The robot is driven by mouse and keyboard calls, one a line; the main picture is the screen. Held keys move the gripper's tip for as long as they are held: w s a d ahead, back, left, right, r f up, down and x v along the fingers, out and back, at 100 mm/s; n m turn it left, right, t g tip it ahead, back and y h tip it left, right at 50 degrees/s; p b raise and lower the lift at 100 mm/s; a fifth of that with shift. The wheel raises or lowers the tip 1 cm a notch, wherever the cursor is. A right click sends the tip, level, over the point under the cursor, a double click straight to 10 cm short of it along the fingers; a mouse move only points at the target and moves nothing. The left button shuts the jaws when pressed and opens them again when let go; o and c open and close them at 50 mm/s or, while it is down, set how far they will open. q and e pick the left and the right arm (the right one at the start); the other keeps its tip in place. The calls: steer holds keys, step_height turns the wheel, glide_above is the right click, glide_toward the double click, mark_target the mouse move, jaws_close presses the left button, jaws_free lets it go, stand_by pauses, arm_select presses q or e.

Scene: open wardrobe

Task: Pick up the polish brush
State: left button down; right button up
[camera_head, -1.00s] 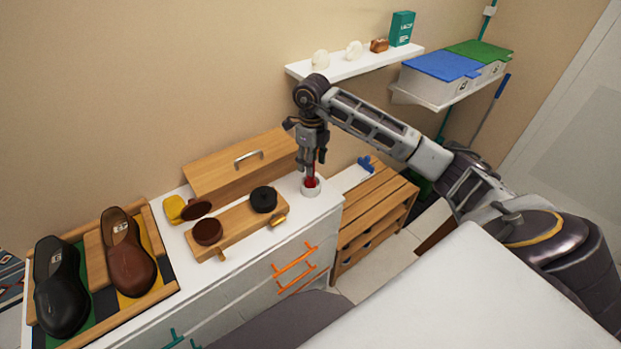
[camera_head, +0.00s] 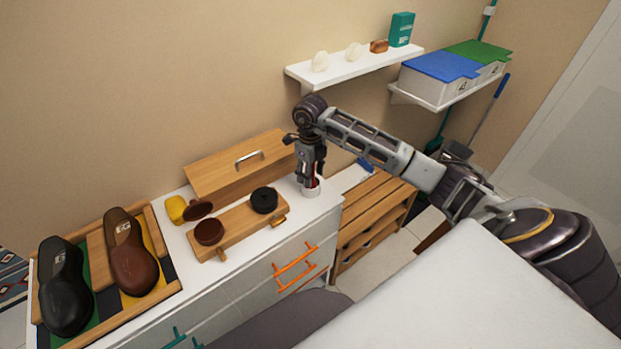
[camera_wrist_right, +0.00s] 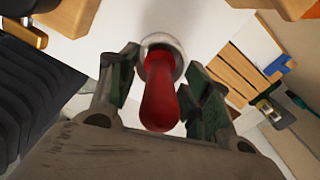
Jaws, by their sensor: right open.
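The polish brush shows its red handle (camera_wrist_right: 159,95) in the right wrist view, standing up out of a small white round holder (camera_head: 311,190) on the dresser top; its lower end is hidden in the holder. In the head view the red handle is mostly covered by my right gripper. My right gripper (camera_head: 309,180) points down over the holder. In the right wrist view its open fingers (camera_wrist_right: 161,88) stand on either side of the red handle, with a gap visible at least on the left. My left gripper is not in view.
A wooden tray (camera_head: 242,230) with two round tins stands left of the holder, with a wooden box (camera_head: 232,172) behind. Black and brown shoes (camera_head: 130,250) are at the far left. A white shelf (camera_head: 355,68) hangs above, and a slatted wooden rack (camera_head: 375,205) stands right of the dresser.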

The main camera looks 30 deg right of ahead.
stand_by(0.4)
steer(key=shift+c, duration=0.6)
jaws_close()
